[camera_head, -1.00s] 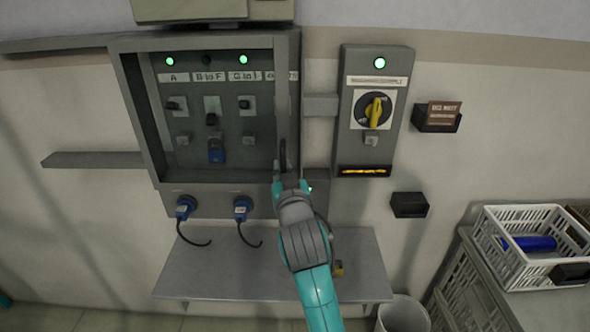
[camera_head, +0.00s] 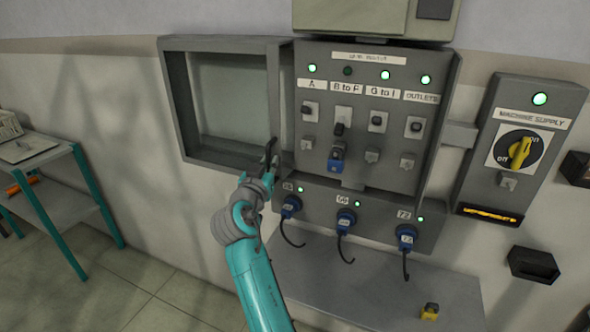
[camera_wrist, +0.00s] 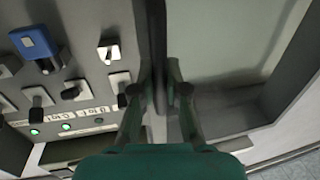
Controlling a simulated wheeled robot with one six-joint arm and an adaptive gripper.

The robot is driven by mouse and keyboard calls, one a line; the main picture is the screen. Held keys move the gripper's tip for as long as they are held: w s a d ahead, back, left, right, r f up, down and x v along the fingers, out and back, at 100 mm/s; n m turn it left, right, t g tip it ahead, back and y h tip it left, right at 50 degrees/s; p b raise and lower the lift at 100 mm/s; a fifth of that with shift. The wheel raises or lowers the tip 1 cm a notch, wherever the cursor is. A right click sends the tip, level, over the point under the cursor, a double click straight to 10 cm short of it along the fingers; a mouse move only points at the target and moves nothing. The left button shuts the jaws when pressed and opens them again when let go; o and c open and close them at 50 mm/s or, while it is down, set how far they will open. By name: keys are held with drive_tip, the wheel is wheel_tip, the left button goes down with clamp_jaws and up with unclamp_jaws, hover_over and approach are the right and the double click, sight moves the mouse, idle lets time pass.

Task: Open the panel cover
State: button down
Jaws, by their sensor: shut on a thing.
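The panel cover (camera_head: 177,105), a grey frame with a clear pane, stands swung out to the left of the electrical panel (camera_head: 374,62). The panel's switches, labels and green lamps are uncovered. My gripper (camera_head: 268,158) is at the cover's lower right part, by the side nearest the panel. In the wrist view my gripper (camera_wrist: 160,88) has a finger on each side of a dark upright bar, which looks like the cover's handle or edge, and is shut on it. The exact contact is hard to make out.
The machine supply box (camera_head: 521,118) with a yellow rotary switch is on the wall at right. A grey shelf (camera_head: 380,285) juts out below the panel, with a small yellow item (camera_head: 430,311) on it. A teal-legged table (camera_head: 45,160) stands at far left.

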drive_tip(key=a, duration=0.2)
drive_tip(key=w+a, duration=0.1)
drive_tip(key=a, duration=0.1)
drive_tip(key=w+a, duration=0.1)
drive_tip(key=a, duration=0.1)
drive_tip(key=shift+a, duration=0.3)
drive_tip(key=c, duration=1.2)
unclamp_jaws()
drive_tip(key=s, duration=0.4)
drive_tip(key=s+a, duration=0.1)
drive_tip(key=s, duration=0.6)
drive_tip(key=shift+s+a, duration=0.15)
drive_tip(key=shift+s, duration=0.25)
drive_tip(key=shift+f, duration=0.1)
